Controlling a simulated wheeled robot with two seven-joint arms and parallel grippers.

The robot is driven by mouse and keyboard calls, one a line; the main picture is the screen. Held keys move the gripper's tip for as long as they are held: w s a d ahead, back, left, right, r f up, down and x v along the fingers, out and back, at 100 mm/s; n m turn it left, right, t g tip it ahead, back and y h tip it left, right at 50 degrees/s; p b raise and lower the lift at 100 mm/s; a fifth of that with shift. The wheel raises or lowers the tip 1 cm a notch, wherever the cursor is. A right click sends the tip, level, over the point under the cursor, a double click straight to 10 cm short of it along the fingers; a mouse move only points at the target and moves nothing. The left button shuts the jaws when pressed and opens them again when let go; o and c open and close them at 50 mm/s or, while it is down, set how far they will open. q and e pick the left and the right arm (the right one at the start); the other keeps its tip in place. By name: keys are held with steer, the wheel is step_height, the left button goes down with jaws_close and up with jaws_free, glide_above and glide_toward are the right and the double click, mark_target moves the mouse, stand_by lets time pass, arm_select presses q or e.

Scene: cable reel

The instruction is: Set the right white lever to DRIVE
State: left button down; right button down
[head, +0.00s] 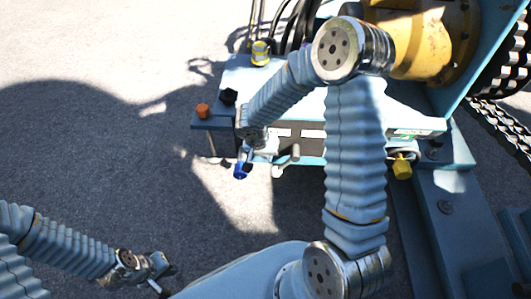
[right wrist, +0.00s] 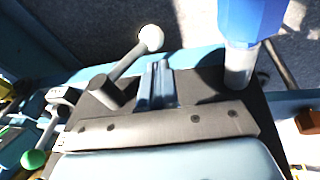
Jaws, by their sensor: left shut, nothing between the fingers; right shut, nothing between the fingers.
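A white-knobbed lever (head: 279,171) sticks out from the front of the blue machine box, just right of my right gripper (head: 258,153) in the head view. In the right wrist view the lever's white ball (right wrist: 151,38) tops a grey rod that slants up to the right. My right gripper's fingers (right wrist: 157,82) are shut and empty. They appear close beside the rod, but I cannot tell whether they touch it. My left gripper (head: 160,270) is shut and empty, low over the ground at lower left. No DRIVE marking is readable. My right arm hides part of the box.
A blue knob (head: 240,171) hangs just left of my right gripper and looms large in the right wrist view (right wrist: 250,22). A green ball (right wrist: 33,159) shows at lower left. The ground at left is open.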

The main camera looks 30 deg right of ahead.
mark_target(284, 165)
arm_select(q)
steer(key=shift+f, duration=0.3)
arm_select(e)
steer(key=x, duration=0.5)
steer(key=shift+d+f, duration=0.1)
steer(key=shift+f, duration=0.3)
arm_select(q)
steer(key=shift+s+f+b, duration=0.1)
steer(key=shift+s+b, duration=0.05)
steer(key=shift+b, duration=0.15)
arm_select(e)
steer(key=shift+w, duration=0.1)
